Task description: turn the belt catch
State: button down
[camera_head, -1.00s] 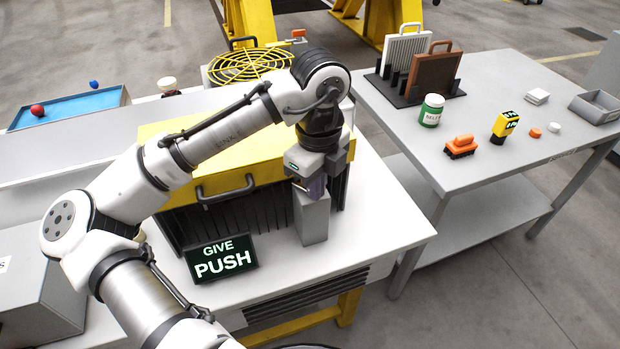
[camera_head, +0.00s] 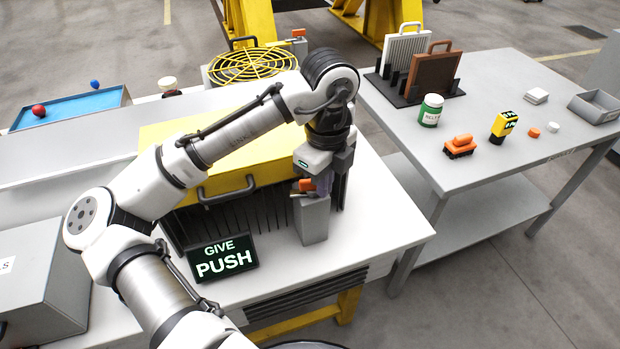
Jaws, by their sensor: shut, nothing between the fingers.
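My gripper (camera_head: 323,183) points down at the top of a grey upright post (camera_head: 313,222) at the front right of the yellow-topped machine (camera_head: 215,163). It is shut and empty. A small orange piece (camera_head: 304,185) with a brownish part below it shows at the top of the post, just left of my fingers. It looks like the belt catch, but it is small and partly hidden. I cannot tell whether my fingers touch it.
A sign (camera_head: 222,258) reading "GIVE PUSH" stands left of the post. A yellow round grille (camera_head: 252,66) lies behind the machine. A grey side table (camera_head: 480,120) at right holds a green jar (camera_head: 431,111), an orange brush (camera_head: 460,147) and a yellow device (camera_head: 504,126).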

jog(key=shift+w+d, duration=0.1)
dwell(0.4)
notch_tip(320, 180, up, 8)
jog(key=s+p, duration=0.2)
jog(key=p, duration=0.5)
jog(key=shift+d+p, duration=0.15)
jog(key=shift+p, duration=0.15)
dwell(0.6)
